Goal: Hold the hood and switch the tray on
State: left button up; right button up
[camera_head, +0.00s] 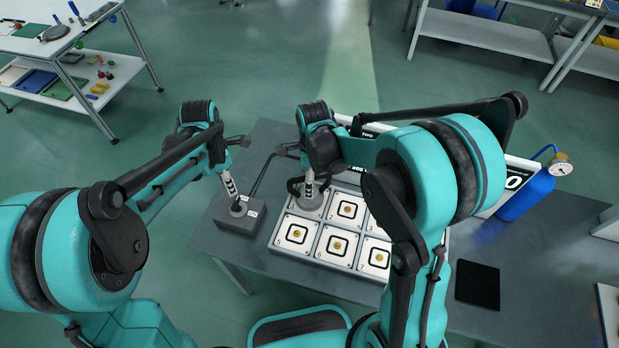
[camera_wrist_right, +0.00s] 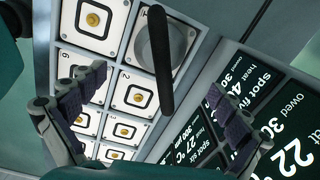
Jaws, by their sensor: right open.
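The white-tiled tray (camera_head: 325,247) lies on the table, with square-marked numbered spots holding small gold pieces. A round grey hood (camera_wrist_right: 178,48) with a long black handle (camera_wrist_right: 160,62) is over spot one; in the head view it shows partly at the tray's far left corner (camera_head: 309,203). My right gripper (camera_wrist_right: 160,118) is open above the tray, its fingers either side of the handle's line and apart from it. A grey box with a knob (camera_head: 240,214) stands left of the tray. My left gripper (camera_head: 238,165) looks open just above the box; contact is unclear.
A display panel (camera_head: 515,180) with readings stands behind the tray, partly hidden by my right arm. A blue cylinder (camera_head: 527,195) with a gauge (camera_head: 560,169) is at right. A black pad (camera_head: 478,285) lies on the table. A shelved bench (camera_head: 75,60) stands far left.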

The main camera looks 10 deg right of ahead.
aim_at(236, 203)
jog(key=f, duration=0.1)
jog(key=m, duration=0.1)
jog(key=f, duration=0.1)
jog(key=shift+w+a+f+m, duration=0.25)
jog(key=shift+f+m, duration=0.05)
jog(key=shift+f, duration=3.6)
jog(key=c, duration=1.9)
pick_arm(q)
jog(key=o, duration=0.7)
jog(key=shift+c, duration=0.2)
pick_arm(e)
jog(key=shift+o, duration=0.2)
pick_arm(q)
notch_tip(236, 203, down, 10)
jog(key=m, duration=1)
jog(key=shift+s+d+r+m, duration=0.15)
jog(key=shift+m, duration=0.15)
